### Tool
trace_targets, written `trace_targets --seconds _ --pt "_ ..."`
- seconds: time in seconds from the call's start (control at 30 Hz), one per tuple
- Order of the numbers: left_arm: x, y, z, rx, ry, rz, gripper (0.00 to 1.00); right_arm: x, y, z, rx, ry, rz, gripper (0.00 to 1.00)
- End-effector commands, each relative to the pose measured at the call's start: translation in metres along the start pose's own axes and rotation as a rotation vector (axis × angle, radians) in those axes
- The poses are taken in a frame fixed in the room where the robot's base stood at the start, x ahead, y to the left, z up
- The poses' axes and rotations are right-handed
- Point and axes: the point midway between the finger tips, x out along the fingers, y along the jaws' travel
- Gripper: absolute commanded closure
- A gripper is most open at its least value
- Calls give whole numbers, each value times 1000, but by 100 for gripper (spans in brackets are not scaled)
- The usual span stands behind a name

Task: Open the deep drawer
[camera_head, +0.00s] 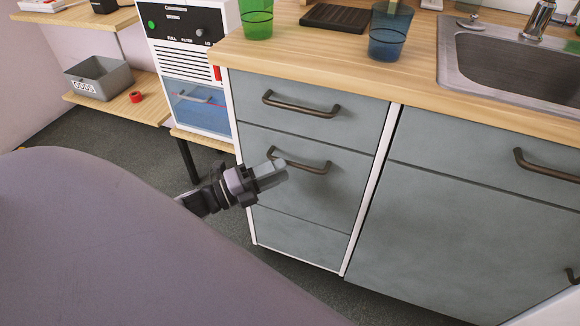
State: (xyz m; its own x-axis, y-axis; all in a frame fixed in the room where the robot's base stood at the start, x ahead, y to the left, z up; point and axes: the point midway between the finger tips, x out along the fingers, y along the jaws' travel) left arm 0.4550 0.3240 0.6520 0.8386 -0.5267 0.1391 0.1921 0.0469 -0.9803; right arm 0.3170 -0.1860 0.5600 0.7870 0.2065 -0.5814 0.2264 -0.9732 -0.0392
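The deep drawer (335,192) is the tall grey-blue middle front of the narrow cabinet under the counter. It looks closed, flush with the fronts above and below. Its dark bar handle (312,169) runs across its upper part. My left gripper (273,174) is in front of the drawer's left side, just below and beside the handle's left end. I cannot tell whether it touches the handle. Its fingers lie close together from this angle, so I cannot tell if they are open. My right gripper is not in view.
A shallower drawer (300,92) with its own handle is above, a plain panel (300,238) below. On the right is a larger cabinet (450,235) under the sink (515,65). A green cup (257,20) and blue cup (389,35) stand on the counter (320,50).

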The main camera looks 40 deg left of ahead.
Motion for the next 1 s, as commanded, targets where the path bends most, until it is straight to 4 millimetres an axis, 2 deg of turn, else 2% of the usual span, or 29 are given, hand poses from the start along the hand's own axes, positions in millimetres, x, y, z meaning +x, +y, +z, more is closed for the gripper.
trace_targets --seconds 0.1,0.23,0.6,0.63,0.73,1.0 --pt "17 0 0 1 0 -2 62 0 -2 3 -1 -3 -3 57" --pt "29 1 0 -1 -1 0 62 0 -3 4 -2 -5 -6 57" --pt "35 0 0 -2 -1 2 62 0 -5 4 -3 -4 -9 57" --pt "35 0 0 -2 -1 2 65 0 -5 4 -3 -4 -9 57" --pt "35 0 0 -2 -1 2 98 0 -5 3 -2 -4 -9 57" --pt "35 0 0 -3 -1 2 100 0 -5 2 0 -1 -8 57"
